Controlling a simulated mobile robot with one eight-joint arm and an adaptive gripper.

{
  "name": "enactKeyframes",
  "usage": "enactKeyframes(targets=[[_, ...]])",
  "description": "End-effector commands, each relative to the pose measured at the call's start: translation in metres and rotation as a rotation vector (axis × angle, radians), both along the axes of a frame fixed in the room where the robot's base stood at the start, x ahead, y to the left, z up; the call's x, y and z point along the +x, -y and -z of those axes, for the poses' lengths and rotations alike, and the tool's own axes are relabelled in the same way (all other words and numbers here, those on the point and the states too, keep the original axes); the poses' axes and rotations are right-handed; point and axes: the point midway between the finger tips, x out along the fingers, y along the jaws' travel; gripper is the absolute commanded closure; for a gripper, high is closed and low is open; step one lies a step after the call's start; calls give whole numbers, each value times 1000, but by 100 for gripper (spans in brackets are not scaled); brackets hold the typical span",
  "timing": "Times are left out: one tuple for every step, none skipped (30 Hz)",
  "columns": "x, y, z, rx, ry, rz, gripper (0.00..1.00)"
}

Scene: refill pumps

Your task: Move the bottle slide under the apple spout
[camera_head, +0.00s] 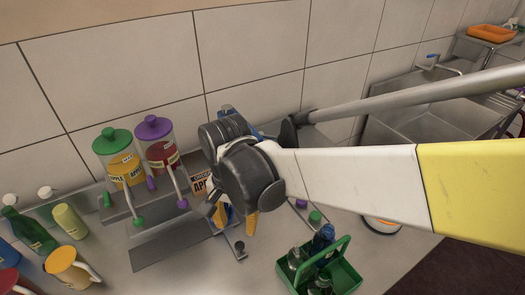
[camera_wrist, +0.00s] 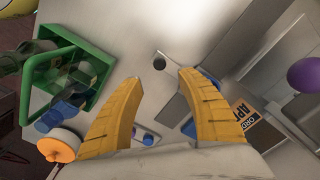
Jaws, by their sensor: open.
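The apple dispenser (camera_head: 122,168) has a green lid and yellow contents and stands against the wall at left. Its spout has a green tip (camera_head: 139,222). The bottle slide seems to be the grey metal piece by the flat plate (camera_head: 170,244), with a dark round knob (camera_head: 239,246) at its right end. The knob also shows in the wrist view (camera_wrist: 159,62). My gripper (camera_head: 235,220) is open and empty, with its yellow fingers (camera_wrist: 158,76) pointing down on either side of the knob in the wrist view. I cannot tell if they touch it. My arm hides part of the slide.
A purple-lidded dispenser (camera_head: 160,150) stands beside the apple one. An orange sign (camera_head: 201,183) is behind my gripper. A green caddy (camera_head: 336,270) with bottles is at front right. Several bottles and a yellow mug (camera_head: 68,268) are at left. A sink (camera_head: 420,105) is at right.

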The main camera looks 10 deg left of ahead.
Motion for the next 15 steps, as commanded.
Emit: enactKeyframes(targets=[[0, 0, 10, 0, 0, 0, 54], [0, 0, 15, 0, 0, 0, 54], [0, 0, 23, 1, 0, 0, 54], [0, 0, 30, 1, 1, 0, 54], [1, 0, 36, 1, 1, 0, 54], [0, 0, 45, 1, 1, 0, 54], [0, 1, 51, 1, 1, 0, 54], [0, 1, 57, 1, 1, 0, 54], [1, 0, 65, 1, 1, 0, 54], [1, 0, 70, 1, 1, 0, 54], [1, 1, 75, 2, 1, 0, 54], [1, 1, 81, 2, 1, 0, 54], [1, 1, 85, 2, 1, 0, 54], [1, 1, 88, 2, 1, 0, 54], [1, 1, 92, 2, 1, 0, 54]])
